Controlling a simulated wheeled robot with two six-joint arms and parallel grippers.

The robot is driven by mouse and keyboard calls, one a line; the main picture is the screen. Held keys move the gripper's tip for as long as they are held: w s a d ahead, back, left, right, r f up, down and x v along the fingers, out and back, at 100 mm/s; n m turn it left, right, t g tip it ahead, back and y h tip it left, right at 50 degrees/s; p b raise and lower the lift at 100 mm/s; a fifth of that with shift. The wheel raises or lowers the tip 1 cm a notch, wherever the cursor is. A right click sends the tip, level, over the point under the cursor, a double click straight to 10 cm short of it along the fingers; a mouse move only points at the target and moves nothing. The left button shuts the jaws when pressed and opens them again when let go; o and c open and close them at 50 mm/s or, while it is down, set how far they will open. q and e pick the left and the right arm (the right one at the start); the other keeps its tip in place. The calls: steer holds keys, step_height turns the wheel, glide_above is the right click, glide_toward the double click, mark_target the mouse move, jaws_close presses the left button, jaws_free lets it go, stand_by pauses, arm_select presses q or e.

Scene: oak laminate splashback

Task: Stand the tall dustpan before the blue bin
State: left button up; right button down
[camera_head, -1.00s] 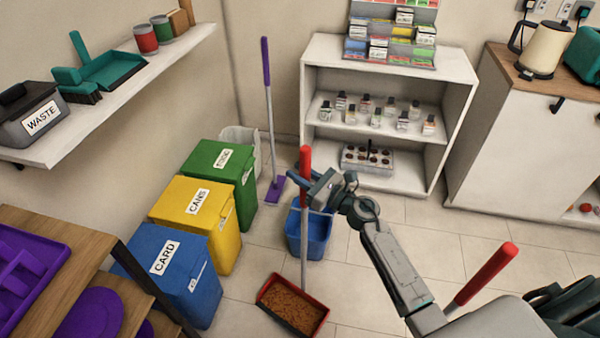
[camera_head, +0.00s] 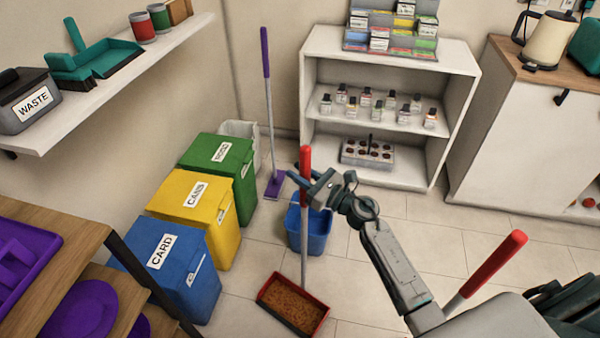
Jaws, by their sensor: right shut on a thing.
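The tall dustpan has a red pan (camera_head: 266,292) holding brown bits and a long grey handle with a red grip (camera_head: 305,160). It stands nearly upright. I cannot tell whether its pan touches the floor. My left gripper is not in view.
A yellow bin (camera_head: 228,240) and a green bin (camera_head: 243,175) line the left wall behind the blue one. A purple long-handled tool (camera_head: 269,110) leans at the back. A red grip (camera_head: 494,262) rises beside my right arm. Tiled floor (camera_head: 365,285) lies clear right of the pan.

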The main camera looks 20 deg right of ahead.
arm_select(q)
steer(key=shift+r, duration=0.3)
